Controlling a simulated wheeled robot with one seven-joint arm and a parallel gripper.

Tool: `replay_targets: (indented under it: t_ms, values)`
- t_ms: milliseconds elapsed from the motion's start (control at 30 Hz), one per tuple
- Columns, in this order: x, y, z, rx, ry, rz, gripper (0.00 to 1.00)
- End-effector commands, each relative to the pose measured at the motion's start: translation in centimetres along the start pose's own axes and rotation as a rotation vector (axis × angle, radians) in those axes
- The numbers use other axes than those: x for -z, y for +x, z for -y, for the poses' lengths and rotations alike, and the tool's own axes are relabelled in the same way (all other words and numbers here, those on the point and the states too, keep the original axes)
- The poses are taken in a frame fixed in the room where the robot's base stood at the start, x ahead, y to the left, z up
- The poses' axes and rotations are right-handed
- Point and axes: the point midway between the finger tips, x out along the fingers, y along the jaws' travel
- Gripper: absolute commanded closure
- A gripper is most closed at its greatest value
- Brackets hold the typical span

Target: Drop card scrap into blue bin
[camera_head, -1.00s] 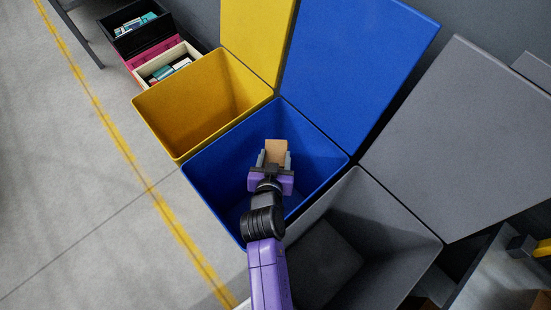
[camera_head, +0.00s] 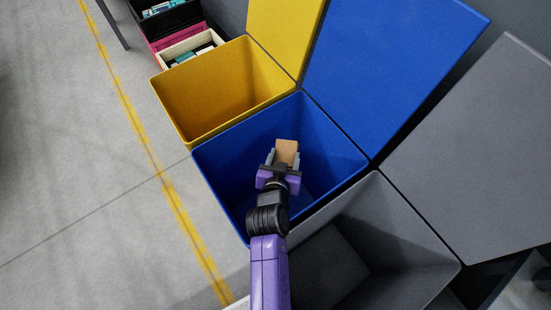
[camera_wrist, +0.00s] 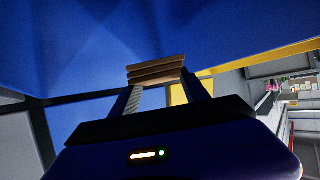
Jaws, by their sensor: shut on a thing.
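The card scrap (camera_head: 286,151) is a small tan-brown piece. It also shows in the wrist view as a layered brown block (camera_wrist: 156,70) at the fingertips. My gripper (camera_head: 284,158) is shut on it, with a grey finger on each side. In the head view the gripper and card scrap appear over the opening of the blue bin (camera_head: 222,185), whose lid (camera_head: 385,65) stands open behind. Blue surfaces fill much of the wrist view (camera_wrist: 80,45). How far the card scrap is below or above the rim is hard to tell.
An open yellow bin (camera_head: 215,90) stands to the left of the blue one and an open grey bin (camera_head: 400,240) to the right. Boxes with small items, one cream (camera_head: 190,46), are at the upper left. Free floor with a yellow line (camera_head: 170,190) lies left.

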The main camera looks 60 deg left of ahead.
Motion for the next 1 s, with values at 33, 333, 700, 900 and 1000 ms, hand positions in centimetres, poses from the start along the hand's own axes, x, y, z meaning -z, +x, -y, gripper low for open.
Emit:
replay_targets:
  t_ms: [33,333,700,900,1000]
  values:
    - [0.1,0.0,0.0,0.0,0.0,-0.001,0.84]
    - [0.1,0.0,0.0,0.0,0.0,0.0,0.21]
    - [0.0,-1.0,0.0,-0.001,0.0,0.001,0.21]
    - [0.0,-4.0,0.0,0.0,0.001,0.001,0.21]
    - [0.0,-5.5,-0.1,-0.001,0.002,0.0,0.21]
